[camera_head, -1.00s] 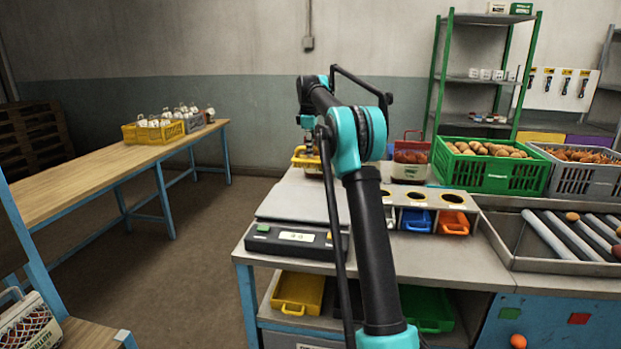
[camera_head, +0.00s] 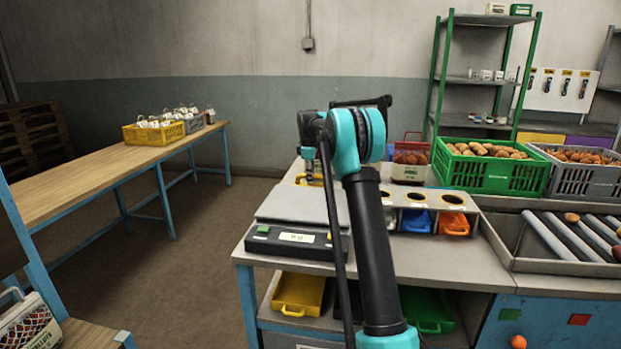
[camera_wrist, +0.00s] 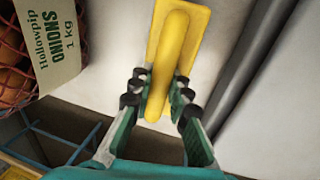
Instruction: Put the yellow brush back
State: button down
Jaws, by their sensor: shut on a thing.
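The yellow brush (camera_wrist: 178,35) is in the wrist view, with a flat yellow plate and a long rounded yellow handle. My gripper (camera_wrist: 160,88) is shut on its handle, with dark finger pads on both sides. Whatever lies under the plate is hidden. In the head view my arm covers most of the gripper. A small yellow patch (camera_head: 314,181), which looks like part of the brush, shows beside the arm at the table's back edge. I cannot tell whether the brush touches the table.
A red net sack of onions (camera_wrist: 22,55) is close by on the left in the wrist view. On the table are a scale (camera_head: 292,240), a holder with round holes (camera_head: 400,193) and a green crate (camera_head: 485,175). A board with hanging tools (camera_head: 563,88) is on the wall.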

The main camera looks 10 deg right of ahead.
jog(key=shift+f, duration=0.15)
jog(key=c, duration=1.4)
grip_release()
jog(key=shift+c, duration=0.2)
notch_tip(320, 180, up, 12)
jog(key=s, duration=0.2)
jog(key=shift+a, duration=0.4)
jog(key=shift+s, duration=0.1)
